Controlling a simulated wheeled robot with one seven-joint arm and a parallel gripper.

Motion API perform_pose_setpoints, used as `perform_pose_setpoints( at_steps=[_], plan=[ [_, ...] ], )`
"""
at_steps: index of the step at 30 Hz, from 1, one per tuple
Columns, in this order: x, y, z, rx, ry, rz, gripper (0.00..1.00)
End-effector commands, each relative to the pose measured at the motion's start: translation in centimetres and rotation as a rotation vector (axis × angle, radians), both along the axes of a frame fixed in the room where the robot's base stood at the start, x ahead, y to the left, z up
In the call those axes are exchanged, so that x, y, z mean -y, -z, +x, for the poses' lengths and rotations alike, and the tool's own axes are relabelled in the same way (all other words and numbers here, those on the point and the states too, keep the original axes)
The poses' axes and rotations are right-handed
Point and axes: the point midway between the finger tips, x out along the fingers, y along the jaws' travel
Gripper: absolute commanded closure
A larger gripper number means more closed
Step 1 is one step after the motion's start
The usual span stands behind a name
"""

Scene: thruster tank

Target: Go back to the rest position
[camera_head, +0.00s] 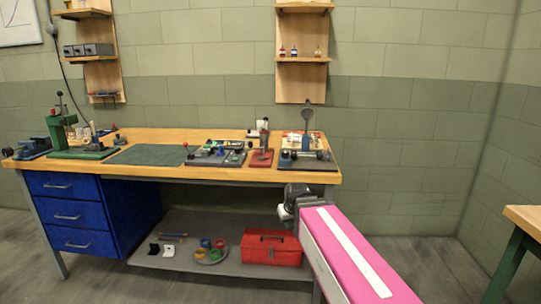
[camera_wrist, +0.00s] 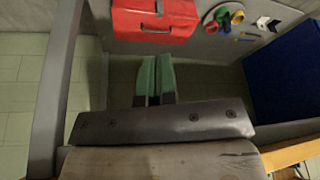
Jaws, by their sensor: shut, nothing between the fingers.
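My gripper (camera_wrist: 158,72) shows in the wrist view, its two fingers side by side and shut with nothing between them. The fingers point toward the area under the workbench and touch nothing that I can make out. In the head view, my pink arm with a white stripe reaches in from the lower right. Its dark wrist end (camera_head: 294,199) is just in front of the bench's front edge, below the top; the fingers cannot be made out there.
The workbench (camera_head: 225,172) carries a green press, a green mat and several fixtures. Its lower shelf (camera_head: 215,220) holds a red toolbox (camera_head: 271,247), also in the wrist view (camera_wrist: 155,22), and coloured rings. Blue drawers (camera_head: 75,212) stand left. Another table (camera_head: 524,217) is right; floor between is clear.

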Motion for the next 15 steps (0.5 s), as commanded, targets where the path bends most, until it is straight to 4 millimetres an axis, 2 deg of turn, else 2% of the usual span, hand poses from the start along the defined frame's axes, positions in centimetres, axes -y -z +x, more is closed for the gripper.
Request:
perform_pose_setpoints(
  at_steps=[1,3,9,15],
  plan=[
    [1.6,1.8,-0.9,-0.041,0.034,-0.009,1.00],
    [3.6,4.0,-2.1,-0.092,0.082,-0.020,1.00],
    [8.6,9.5,-5.8,-0.235,0.216,-0.047,1.00],
    [11.4,12.7,-8.6,-0.325,0.300,-0.064,1.00]
  ],
)
